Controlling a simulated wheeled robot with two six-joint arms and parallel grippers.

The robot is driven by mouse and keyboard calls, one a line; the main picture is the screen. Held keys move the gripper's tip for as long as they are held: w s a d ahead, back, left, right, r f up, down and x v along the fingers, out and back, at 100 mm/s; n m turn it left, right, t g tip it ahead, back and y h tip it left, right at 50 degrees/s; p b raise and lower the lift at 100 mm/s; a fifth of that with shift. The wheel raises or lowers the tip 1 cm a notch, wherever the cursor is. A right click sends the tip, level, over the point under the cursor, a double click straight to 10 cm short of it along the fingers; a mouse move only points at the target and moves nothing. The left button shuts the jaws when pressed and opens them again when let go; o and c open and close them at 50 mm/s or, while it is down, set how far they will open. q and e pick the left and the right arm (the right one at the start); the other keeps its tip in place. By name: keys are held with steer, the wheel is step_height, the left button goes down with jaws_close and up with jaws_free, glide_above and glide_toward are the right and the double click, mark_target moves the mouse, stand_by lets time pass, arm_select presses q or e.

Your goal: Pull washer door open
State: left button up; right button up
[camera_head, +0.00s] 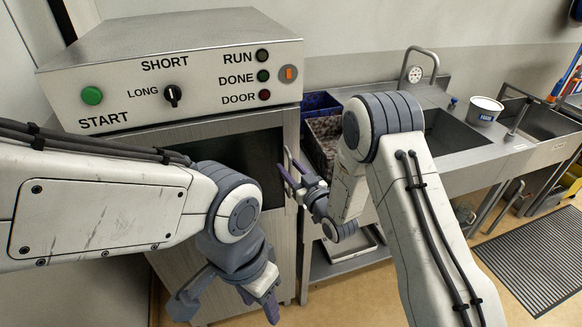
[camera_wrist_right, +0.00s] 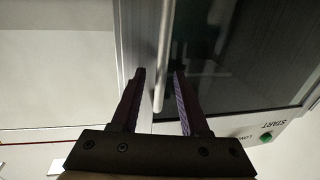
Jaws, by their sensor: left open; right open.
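The washer is a steel box with a control panel (camera_head: 170,70) on top and a dark glass front (camera_head: 245,150) below. The dark glass door (camera_wrist_right: 235,60) also fills the right of the right wrist view and appears shut. Its thin upright bar handle (camera_head: 289,165) is at the door's right edge. My right gripper (camera_head: 297,182) is open at the handle. In the right wrist view the handle (camera_wrist_right: 164,60) lies between the two open fingers, with gaps beside it. My left gripper (camera_head: 225,306) is open and empty, low in front of the washer. My left arm hides part of the door.
A steel sink counter (camera_head: 470,150) stands right of the washer, with dark crates (camera_head: 322,130) beside the washer. A white tub (camera_head: 484,110) sits on the counter. A grey floor mat (camera_head: 530,255) lies at the right. Tan floor lies open in front of the counter.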

steer(key=shift+c, duration=0.3)
jaws_close()
stand_by(1.1)
